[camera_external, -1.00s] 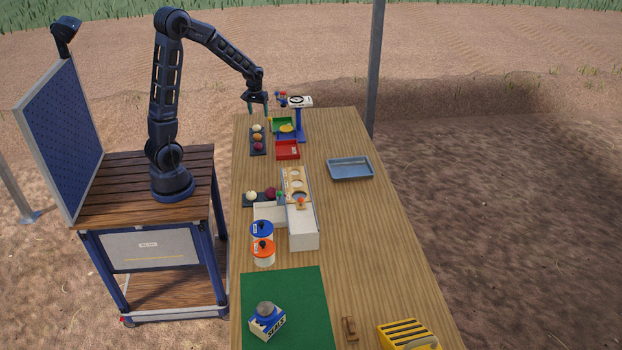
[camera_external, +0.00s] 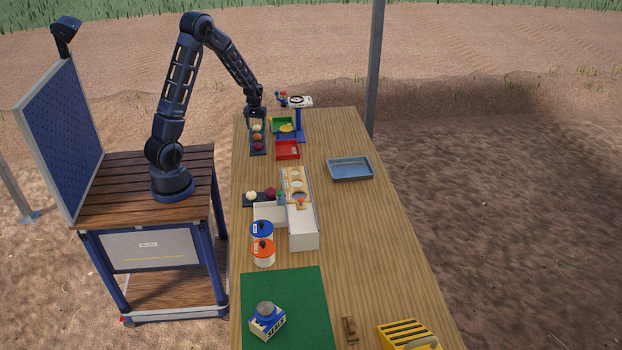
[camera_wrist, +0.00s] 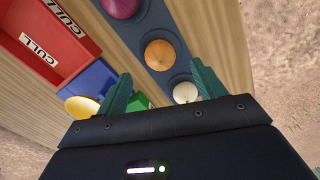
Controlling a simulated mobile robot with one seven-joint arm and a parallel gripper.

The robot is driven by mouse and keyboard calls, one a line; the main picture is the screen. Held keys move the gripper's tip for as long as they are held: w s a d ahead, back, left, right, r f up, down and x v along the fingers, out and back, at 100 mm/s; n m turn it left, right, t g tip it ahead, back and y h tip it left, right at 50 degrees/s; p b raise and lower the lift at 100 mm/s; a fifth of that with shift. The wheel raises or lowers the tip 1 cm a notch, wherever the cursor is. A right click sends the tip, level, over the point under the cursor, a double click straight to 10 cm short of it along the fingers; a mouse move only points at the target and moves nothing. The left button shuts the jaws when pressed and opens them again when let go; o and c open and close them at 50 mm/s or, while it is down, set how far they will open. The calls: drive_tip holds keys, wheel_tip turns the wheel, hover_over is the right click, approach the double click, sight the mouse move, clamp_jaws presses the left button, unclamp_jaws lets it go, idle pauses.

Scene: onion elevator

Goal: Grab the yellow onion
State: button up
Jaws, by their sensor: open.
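The yellow onion, orange-brown and round, sits in the middle cup of a dark tray (camera_external: 251,152) at the table's far left; it shows in the external view (camera_external: 257,137) and the wrist view (camera_wrist: 159,54). A white onion (camera_wrist: 185,92) and a purple onion (camera_wrist: 122,5) sit in cups on either side of it. My gripper (camera_external: 256,121) is above the tray's far end, near the white onion. In the wrist view its green fingers (camera_wrist: 162,67) are spread apart with nothing between them, and the yellow onion appears beyond and between the tips.
A red bin (camera_wrist: 48,40) marked CULL, a green bin (camera_external: 280,122) and a blue stand with a scale head (camera_external: 298,102) are close to the right of the tray. A yellow item (camera_wrist: 82,107) lies beside them. A blue-grey tray (camera_external: 350,168) stands farther right.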

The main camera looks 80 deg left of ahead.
sight(257, 136)
drive_tip(key=shift+f, duration=2.6)
drive_tip(key=c, duration=1.1)
